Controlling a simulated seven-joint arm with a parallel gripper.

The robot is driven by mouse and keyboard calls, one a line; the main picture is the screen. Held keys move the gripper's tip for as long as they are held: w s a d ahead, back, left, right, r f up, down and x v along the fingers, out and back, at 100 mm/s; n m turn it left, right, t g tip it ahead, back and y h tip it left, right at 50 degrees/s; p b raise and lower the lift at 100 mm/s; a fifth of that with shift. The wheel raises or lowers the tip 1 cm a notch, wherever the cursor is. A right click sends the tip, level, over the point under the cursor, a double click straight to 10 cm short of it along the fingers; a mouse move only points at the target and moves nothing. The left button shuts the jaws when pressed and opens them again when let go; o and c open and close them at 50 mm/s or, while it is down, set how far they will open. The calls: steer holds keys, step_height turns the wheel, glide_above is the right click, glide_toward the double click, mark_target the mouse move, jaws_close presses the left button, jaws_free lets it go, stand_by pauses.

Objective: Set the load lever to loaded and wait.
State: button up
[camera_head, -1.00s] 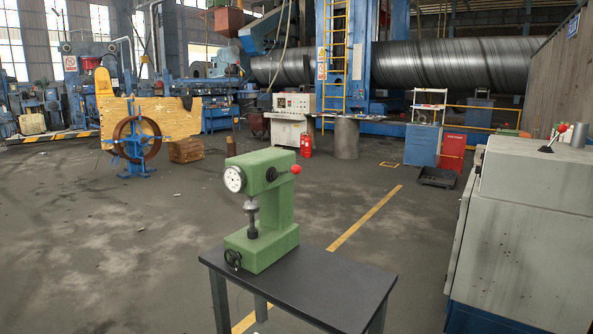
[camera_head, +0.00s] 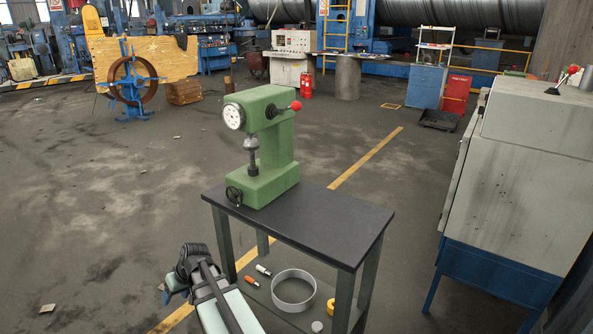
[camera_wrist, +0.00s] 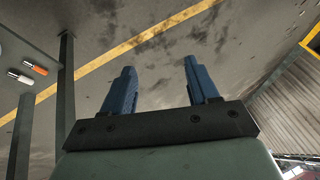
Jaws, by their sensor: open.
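A green hardness tester (camera_head: 265,145) stands upright on the dark table top (camera_head: 330,225). Its load lever has a red knob (camera_head: 296,105) and sticks out to the right of the upper body. The dial (camera_head: 233,116) faces left, with a small black handwheel (camera_head: 234,195) low on the base. My arm shows at the bottom of the head view, left of the table and below its top. In the wrist view my gripper (camera_wrist: 160,85) has two blue fingers spread apart with nothing between them. It points over bare floor, away from the tester.
A large grey cabinet (camera_head: 530,160) stands at the right. The floor left of the table is open.

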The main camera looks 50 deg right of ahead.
steer(key=w+d+r+m+t, duration=0.1)
steer(key=d+r+t, duration=0.3)
steer(key=d+r, duration=1.05)
steer(key=m+t+h, duration=0.1)
steer(key=t+h, duration=0.6)
steer(key=t, duration=0.2)
glide_toward(300, 106)
steer(key=x, duration=1.1)
steer(key=shift+w, duration=0.3)
jaws_close()
